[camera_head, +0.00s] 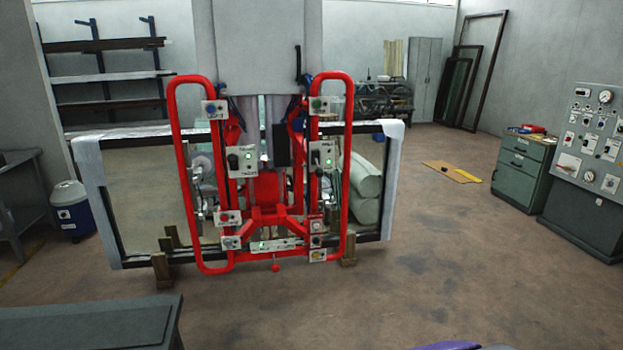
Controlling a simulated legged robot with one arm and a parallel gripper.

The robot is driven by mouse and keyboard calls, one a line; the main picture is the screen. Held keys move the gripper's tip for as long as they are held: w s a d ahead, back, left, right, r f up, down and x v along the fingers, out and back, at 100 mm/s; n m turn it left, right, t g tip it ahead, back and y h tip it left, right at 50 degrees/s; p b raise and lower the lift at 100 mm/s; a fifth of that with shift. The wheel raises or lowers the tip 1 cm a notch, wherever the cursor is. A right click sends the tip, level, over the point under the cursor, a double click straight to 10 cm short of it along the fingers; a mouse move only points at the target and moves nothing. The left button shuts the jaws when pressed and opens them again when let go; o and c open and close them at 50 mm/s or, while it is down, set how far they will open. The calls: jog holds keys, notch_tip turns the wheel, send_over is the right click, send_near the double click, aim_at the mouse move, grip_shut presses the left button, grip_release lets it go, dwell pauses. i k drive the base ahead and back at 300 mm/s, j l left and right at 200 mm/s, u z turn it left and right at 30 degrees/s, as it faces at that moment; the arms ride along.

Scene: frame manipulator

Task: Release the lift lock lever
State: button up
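A red tubular frame manipulator (270,195) stands upright in the middle, in front of a large dark-edged window frame (117,235). It carries several small control plates. A red knob (276,267) hangs at the bottom centre. The labels are too small to read, so I cannot tell which control is the lift lock lever. My gripper is not in view.
A dark bench (90,322) fills the lower left corner. A green drawer cabinet (522,170) and a control console (590,170) stand at right.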

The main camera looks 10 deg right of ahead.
aim_at(318, 173)
jog(key=i+l, duration=0.3)
jog(key=l, duration=0.15)
jog(key=i+l, duration=0.3)
jog(key=l, duration=0.15)
jog(key=i+l, duration=0.3)
jog(key=i+l+u, duration=0.1)
jog(key=i+l, duration=0.2)
jog(key=l, duration=0.25)
jog(key=i+l, duration=0.3)
jog(key=l, duration=0.15)
jog(key=i+l, duration=0.25)
jog(key=l, duration=0.2)
